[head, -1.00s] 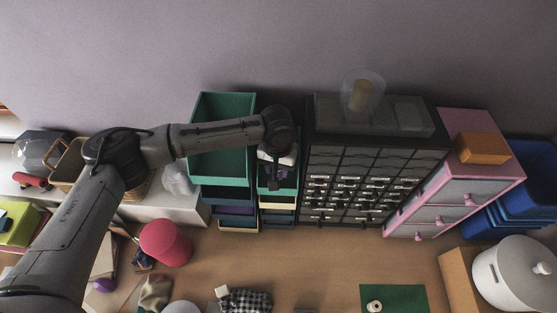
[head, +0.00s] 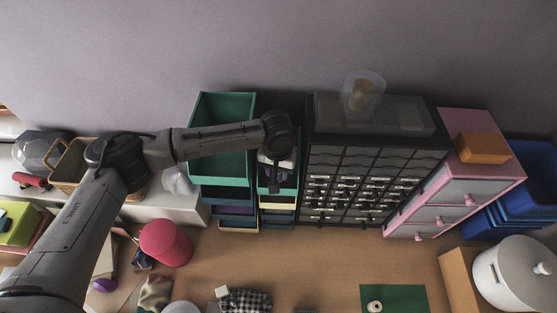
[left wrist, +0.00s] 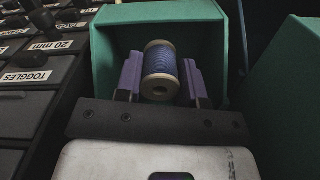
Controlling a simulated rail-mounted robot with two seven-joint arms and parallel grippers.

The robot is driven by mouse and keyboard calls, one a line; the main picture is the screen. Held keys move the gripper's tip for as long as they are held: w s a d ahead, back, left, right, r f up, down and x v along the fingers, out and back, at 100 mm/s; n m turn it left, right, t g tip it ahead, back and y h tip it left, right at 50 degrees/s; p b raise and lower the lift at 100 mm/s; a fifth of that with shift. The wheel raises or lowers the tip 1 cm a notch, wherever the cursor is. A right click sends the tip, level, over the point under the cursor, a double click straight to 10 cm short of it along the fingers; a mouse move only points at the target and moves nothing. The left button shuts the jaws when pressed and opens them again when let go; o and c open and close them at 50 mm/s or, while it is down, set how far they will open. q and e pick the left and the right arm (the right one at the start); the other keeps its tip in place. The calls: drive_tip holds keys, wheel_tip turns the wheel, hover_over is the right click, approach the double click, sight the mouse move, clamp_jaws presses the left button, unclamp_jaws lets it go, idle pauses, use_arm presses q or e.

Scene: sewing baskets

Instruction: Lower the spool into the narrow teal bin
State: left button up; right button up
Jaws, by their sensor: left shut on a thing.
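The spool (left wrist: 161,62) is wound with dark blue-purple thread and has pale wooden ends. My left gripper (left wrist: 162,76) is shut on it, with a purple finger on each side. In the left wrist view the spool shows against the inside of the narrow teal bin (left wrist: 158,13), between its side walls. In the head view the left gripper (head: 275,178) points down at the narrow teal bin (head: 291,181), which my arm partly covers. The spool is hidden there. How deep it sits, and whether it touches the bin, I cannot tell.
A wider teal bin (head: 222,98) stands immediately left of the narrow one. A dark cabinet of small labelled drawers (head: 360,160) stands close on the right. A pink-framed drawer unit (head: 455,200) is beyond it. Wooden table surface (head: 300,262) lies clear in front.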

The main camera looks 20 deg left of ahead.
use_arm(q)
drive_tip(key=o, duration=1)
wheel_tip(320, 180, up, 14)
drive_tip(key=shift+f+b, duration=0.15)
drive_tip(key=shift+b, duration=1.05)
